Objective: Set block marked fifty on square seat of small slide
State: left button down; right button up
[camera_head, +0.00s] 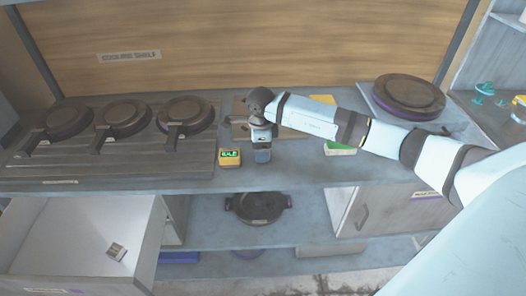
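My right arm comes in from the right and bends down over the counter. Its gripper (262,150) points down near the counter's front edge; its fingers are too small and hidden to show whether they are open or hold anything. A small pale block with a dark mark (117,252) lies in the open white drawer at the lower left, well away from the gripper. The mark is too small to read. A small yellow box with a green display (230,157) stands just left of the gripper. I cannot make out the slide or its square seat. My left gripper is not in view.
Several dark round pans (122,118) stand on the counter's left side. A dark round plate (409,95) is at the back right. A green and yellow item (341,147) sits partly behind my arm. A dark pot (258,206) stands on the shelf below.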

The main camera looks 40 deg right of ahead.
jog(key=c, duration=1.2)
jog(key=shift+r, duration=0.1)
jog(key=shift+c, duration=0.2)
notch_tip(320, 180, up, 20)
jog(key=s+a+f+n, duration=0.1)
jog(key=a+f+n, duration=0.45)
jog(key=n, duration=0.65)
jog(key=a+f+n, duration=0.5)
jog(key=a+n, duration=0.1)
jog(key=n, duration=0.6)
jog(key=s+r+p, duration=1)
jog(key=p, duration=0.3)
jog(key=shift+s+a, duration=0.15)
